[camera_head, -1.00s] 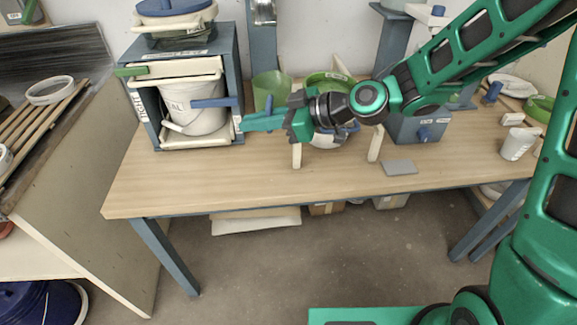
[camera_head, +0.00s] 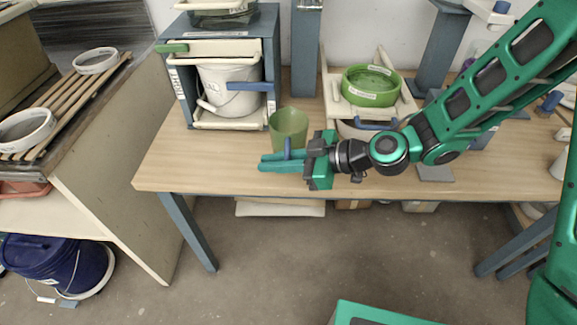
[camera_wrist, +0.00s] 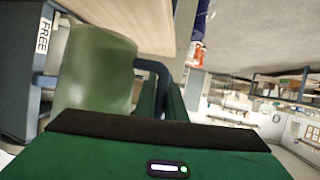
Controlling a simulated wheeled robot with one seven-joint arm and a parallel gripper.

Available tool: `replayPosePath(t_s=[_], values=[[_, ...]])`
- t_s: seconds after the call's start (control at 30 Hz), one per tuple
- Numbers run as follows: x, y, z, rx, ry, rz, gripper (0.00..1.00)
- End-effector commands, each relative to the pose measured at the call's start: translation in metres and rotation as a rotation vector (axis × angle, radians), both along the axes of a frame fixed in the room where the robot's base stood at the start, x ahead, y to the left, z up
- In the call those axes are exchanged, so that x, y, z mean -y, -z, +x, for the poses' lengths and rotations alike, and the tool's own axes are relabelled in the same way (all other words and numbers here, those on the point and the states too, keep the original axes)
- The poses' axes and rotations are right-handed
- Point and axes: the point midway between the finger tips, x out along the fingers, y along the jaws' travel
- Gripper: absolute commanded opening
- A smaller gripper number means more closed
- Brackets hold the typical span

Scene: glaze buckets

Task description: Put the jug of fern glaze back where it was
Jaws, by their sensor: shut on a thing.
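A translucent green jug (camera_head: 288,130) is at the front of the table, to the right of the blue-grey cabinet. My gripper (camera_head: 283,160) is shut on its dark blue handle, on the jug's near side. In the wrist view the jug (camera_wrist: 97,72) fills the upper left, with its handle (camera_wrist: 152,80) running down between the fingers. The jug looks roughly upright. I cannot tell whether its base clears the table, and I see no label on it.
The blue-grey cabinet (camera_head: 272,60) holds a white bucket (camera_head: 230,88) with a blue handle. A green ring-shaped tub (camera_head: 371,86) sits on a pale stand to the right. A blue post (camera_head: 304,60) rises behind the jug. The table (camera_head: 215,160) is clear at front left.

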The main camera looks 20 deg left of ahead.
Motion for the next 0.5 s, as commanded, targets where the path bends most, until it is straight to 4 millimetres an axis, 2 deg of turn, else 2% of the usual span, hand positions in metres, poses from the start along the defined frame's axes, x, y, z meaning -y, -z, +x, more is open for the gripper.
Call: replayPosePath(t_s=[0.1, 0.23, 0.33, 0.5], values=[[0.011, 0.015, 0.022, -0.003, 0.003, 0.0, 0.0], [0.02, 0.027, 0.04, -0.002, 0.001, 0.0, 0.0], [0.025, 0.033, 0.048, 0.0, 0.0, 0.001, 0.0], [0.027, 0.038, 0.052, -0.001, -0.002, 0.001, 0.0]])
